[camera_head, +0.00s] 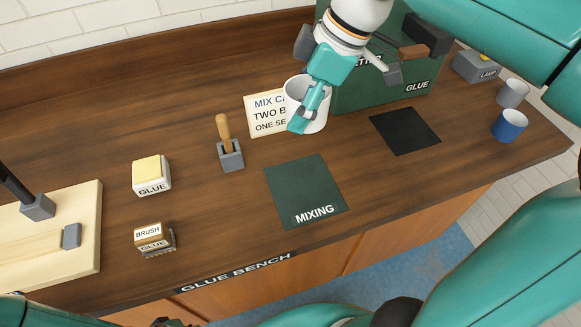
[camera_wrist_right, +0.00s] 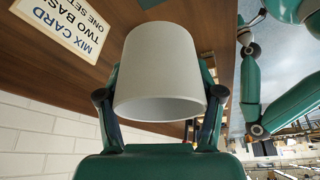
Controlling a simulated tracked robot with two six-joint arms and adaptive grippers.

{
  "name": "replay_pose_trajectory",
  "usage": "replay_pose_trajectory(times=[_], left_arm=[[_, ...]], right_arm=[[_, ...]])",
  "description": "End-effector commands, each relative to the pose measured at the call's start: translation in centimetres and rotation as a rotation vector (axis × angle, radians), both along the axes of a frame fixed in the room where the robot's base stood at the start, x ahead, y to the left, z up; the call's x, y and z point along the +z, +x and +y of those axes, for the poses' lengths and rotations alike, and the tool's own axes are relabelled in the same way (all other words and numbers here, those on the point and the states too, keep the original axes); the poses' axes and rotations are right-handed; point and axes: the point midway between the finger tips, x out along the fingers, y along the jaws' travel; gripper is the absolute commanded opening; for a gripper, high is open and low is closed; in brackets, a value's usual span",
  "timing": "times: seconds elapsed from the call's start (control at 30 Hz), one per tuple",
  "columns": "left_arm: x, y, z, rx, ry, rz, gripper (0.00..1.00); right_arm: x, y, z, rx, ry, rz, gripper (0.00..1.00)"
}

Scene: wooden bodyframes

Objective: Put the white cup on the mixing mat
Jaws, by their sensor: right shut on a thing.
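The white cup (camera_head: 316,117) is upright beside the mix card at the back middle of the bench. My right gripper (camera_head: 306,112) is shut on it, with fingers at its wall. In the right wrist view the white cup (camera_wrist_right: 160,75) fills the space between the fingers of my right gripper (camera_wrist_right: 160,100). I cannot tell whether its base touches the bench. The dark green mixing mat (camera_head: 303,187) lies flat and bare, nearer the front edge, below the cup in the picture. No fingers of my left gripper can be made out.
The mix card (camera_head: 266,115) stands close left of the cup. A green box (camera_head: 385,92) is behind right, and a black mat (camera_head: 405,131) lies right. Blue (camera_head: 509,125) and grey (camera_head: 513,93) cups stand far right.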

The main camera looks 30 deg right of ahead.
Motion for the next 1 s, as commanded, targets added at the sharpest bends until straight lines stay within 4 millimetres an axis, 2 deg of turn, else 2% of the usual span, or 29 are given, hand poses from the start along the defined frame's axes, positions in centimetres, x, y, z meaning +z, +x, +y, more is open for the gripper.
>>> replay_pose_trajectory(times=[0.17, 0.5, 0.6, 0.87, 1.0], left_arm=[[-0.6, -0.1, 0.0, 0.000, 0.000, 0.001, 0.00], [-1.3, 0.0, 0.0, 0.000, 0.000, 0.001, 0.00], [-1.4, 0.0, 0.0, 0.000, 0.000, 0.001, 0.00], [-1.6, 0.0, 0.0, 0.000, 0.000, 0.000, 0.00], [-1.7, 0.0, 0.0, 0.000, 0.000, 0.000, 0.00]], right_arm=[[-3.7, 0.0, 0.1, 0.005, -0.001, 0.008, 0.18], [-12.4, 0.1, 0.2, 0.005, 0.001, 0.006, 0.18], [-14.1, 0.1, 0.2, 0.006, 0.001, 0.004, 0.18], [-16.0, 0.2, 0.2, 0.006, -0.001, 0.003, 0.18], [-18.1, 0.1, 0.2, 0.006, 0.001, 0.004, 0.18]])
